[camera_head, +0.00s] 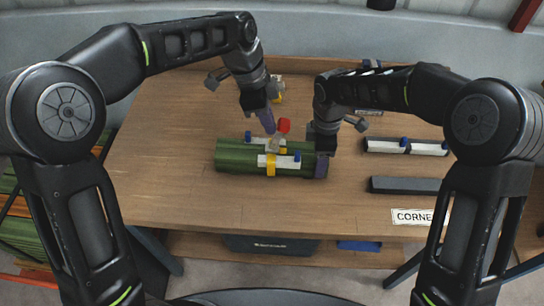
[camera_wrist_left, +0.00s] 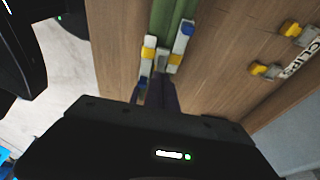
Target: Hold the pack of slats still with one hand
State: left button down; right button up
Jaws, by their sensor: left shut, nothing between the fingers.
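The pack of green slats (camera_head: 235,162) lies lengthwise across the middle of the wooden table. White clamp pieces (camera_head: 285,160) with blue and yellow parts sit on it; two also show in the left wrist view (camera_wrist_left: 178,52), on the green slats (camera_wrist_left: 164,18). My left gripper (camera_head: 269,127) is shut and empty, pointing down just above the far side of the pack, beside a red-tipped piece (camera_head: 284,126). Its dark fingers also show in the left wrist view (camera_wrist_left: 160,94). My right gripper (camera_head: 322,166) is at the pack's right end; its finger opening is hidden.
A dark grey bar (camera_head: 405,185) and a "CORNE…" label (camera_head: 413,216) lie nearer the front. Yellow-tipped pieces (camera_wrist_left: 265,70) lie beside a label in the left wrist view. The table's left side is clear.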

pick_arm(q)
jog(key=shift+d, duration=0.6)
jog(key=shift+a+r, duration=0.15)
jog(key=shift+a, duration=1.05)
jog(key=shift+a+r, duration=0.15)
jog(key=shift+a, duration=1.05)
jog(key=shift+d, duration=0.1)
dwell(0.6)
dwell(0.7)
jog(key=shift+d+f, duration=0.2)
jog(key=shift+d, duration=0.95)
jog(key=shift+d+f, duration=0.15)
jog(key=shift+d, duration=1)
jog(key=shift+a+r, duration=0.2)
jog(key=shift+a, duration=1)
jog(key=shift+a+r, duration=0.15)
jog(key=shift+a, duration=1.05)
jog(key=shift+r, duration=0.1)
jog(key=d+v, duration=0.1)
jog(key=v, duration=0.6)
jog(key=shift+a+r, duration=0.15)
jog(key=shift+r, duration=0.35)
